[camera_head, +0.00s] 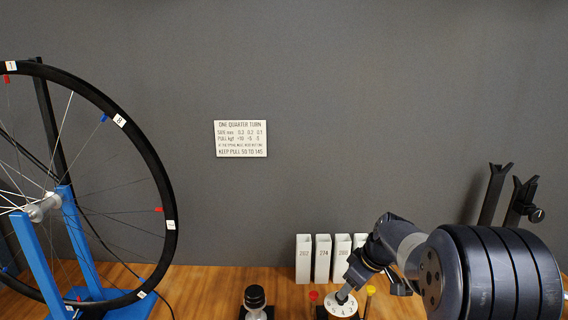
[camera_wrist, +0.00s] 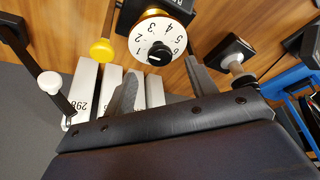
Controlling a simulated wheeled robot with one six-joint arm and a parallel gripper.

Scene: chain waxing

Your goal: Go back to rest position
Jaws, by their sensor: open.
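My gripper (camera_wrist: 161,66) is open in the wrist view, with its two grey fingers apart and nothing seen between them. A white numbered dial (camera_wrist: 160,40) with a black centre knob lies just beyond the fingertips. In the head view, my gripper (camera_head: 352,284) is at the lower right, low over the same dial (camera_head: 341,305). It partly covers the dial there, and I cannot tell whether it touches. My arm comes in from the right edge.
A spoked wheel (camera_head: 168,190) in a blue stand (camera_head: 82,245) fills the left. White numbered boxes (camera_head: 303,262) stand behind the dial. A black-capped item (camera_head: 255,297) is left of it. A yellow knob (camera_wrist: 102,50) is close by. Dark forked posts (camera_head: 492,195) stand right. A sign (camera_head: 241,139) hangs on the wall.

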